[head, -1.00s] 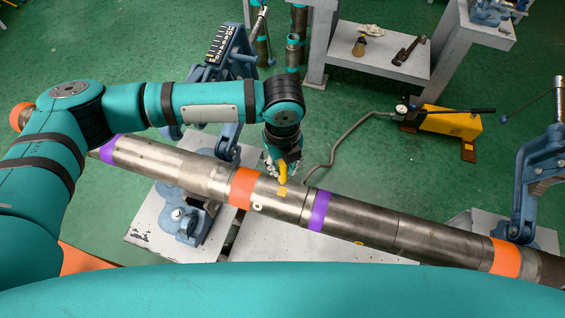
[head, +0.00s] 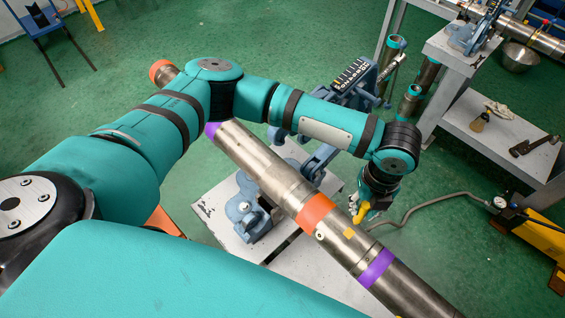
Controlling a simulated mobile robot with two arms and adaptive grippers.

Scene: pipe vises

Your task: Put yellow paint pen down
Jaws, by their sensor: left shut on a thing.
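The yellow paint pen (head: 361,212) is in the fingers of my left gripper (head: 364,208), in the middle right of the head view. The gripper is shut on the pen and hangs beside the far side of the long steel pipe, close to a small yellow mark (head: 349,233) on it. Whether the pen touches the pipe cannot be told. The steel pipe (head: 262,166) carries orange (head: 315,211) and purple (head: 377,269) bands and runs diagonally from upper left to lower right. My right gripper is not in view.
A blue pipe vise (head: 243,207) stands on a grey plate (head: 217,217) below the pipe. A grey shelf table (head: 500,140) with a brass-coloured tool and a wrench stands at upper right. A yellow pump (head: 540,238) with a hose is at the right edge. Green floor is open at upper left.

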